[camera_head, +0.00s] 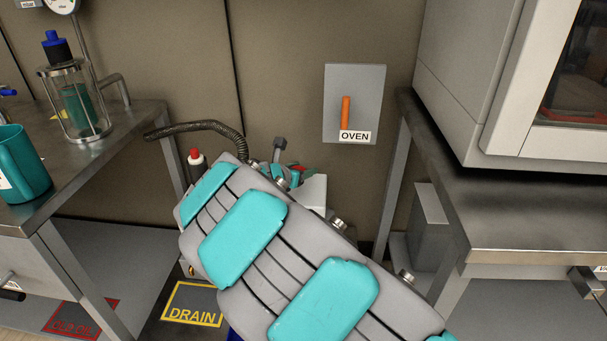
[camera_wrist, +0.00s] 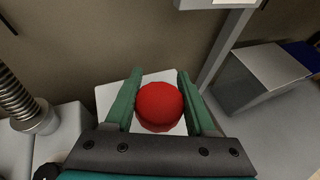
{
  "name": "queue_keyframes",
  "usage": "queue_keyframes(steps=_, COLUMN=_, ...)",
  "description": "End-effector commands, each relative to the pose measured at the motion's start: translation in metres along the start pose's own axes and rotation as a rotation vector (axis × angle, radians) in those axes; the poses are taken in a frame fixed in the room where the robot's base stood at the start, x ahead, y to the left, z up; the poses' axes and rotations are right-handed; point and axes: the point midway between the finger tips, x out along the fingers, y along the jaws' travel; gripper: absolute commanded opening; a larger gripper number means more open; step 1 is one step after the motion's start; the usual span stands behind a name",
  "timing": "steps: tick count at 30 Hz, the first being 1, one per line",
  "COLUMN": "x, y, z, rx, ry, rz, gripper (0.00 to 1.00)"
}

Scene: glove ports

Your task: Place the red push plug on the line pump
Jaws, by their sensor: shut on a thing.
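The red push plug (camera_wrist: 160,106) is round and sits between the two green fingers of my gripper (camera_wrist: 159,80) in the wrist view. The gripper is shut on it. A white square-topped body (camera_wrist: 104,101), apparently part of the line pump, lies directly below the plug; I cannot tell whether they touch. In the head view, my teal and grey arm hides most of the pump, and only a pale corner (camera_head: 316,190) shows. A little of the red plug (camera_head: 298,168) shows there beside the green fingers.
A ribbed hose (camera_wrist: 18,100) joins a fitting left of the plug. A red-capped thing (camera_head: 195,158) stands left of my arm. The wall carries an OVEN panel (camera_head: 355,80) with an orange lever. A steel table (camera_head: 150,120) is at left, an oven bench (camera_head: 520,235) at right.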

Motion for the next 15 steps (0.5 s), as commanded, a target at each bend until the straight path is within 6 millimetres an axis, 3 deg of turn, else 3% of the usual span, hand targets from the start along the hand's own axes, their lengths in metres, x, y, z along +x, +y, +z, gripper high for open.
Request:
queue_keyframes(steps=3, x=0.014, y=0.006, z=0.003, rx=-0.001, ry=0.001, rz=0.000, gripper=0.01)
queue_keyframes(steps=11, x=0.027, y=0.009, z=0.007, rx=-0.001, ry=0.000, rz=-0.002, gripper=0.01)
queue_keyframes(steps=15, x=0.035, y=0.009, z=-0.015, rx=-0.005, ry=0.000, rz=-0.001, gripper=0.01)
